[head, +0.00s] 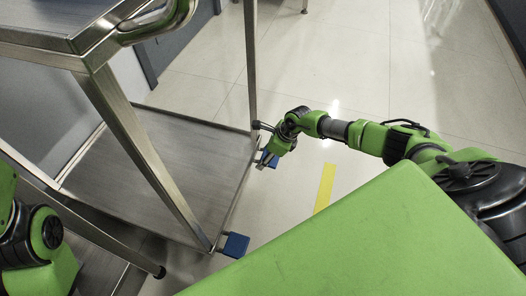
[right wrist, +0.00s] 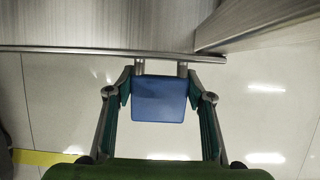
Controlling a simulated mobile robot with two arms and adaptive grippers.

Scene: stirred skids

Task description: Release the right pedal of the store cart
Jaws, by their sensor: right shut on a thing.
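The store cart (head: 165,170) is a steel frame with a flat lower deck at the left of the head view. Two blue pedals stick out along its lower edge. The near blue pedal (head: 236,245) stands clear of my grippers. The far blue pedal (head: 267,158) is partly hidden by my right gripper (head: 279,151). In the right wrist view, my right gripper (right wrist: 159,92) has its fingers against both sides of this far pedal (right wrist: 158,101), which hangs on two short brackets from the cart's edge. My left gripper is out of view.
A steel upright (head: 250,60) of the cart rises close to my right gripper. A yellow strip (head: 324,187) lies on the pale tiled floor. The floor to the right of the cart is open.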

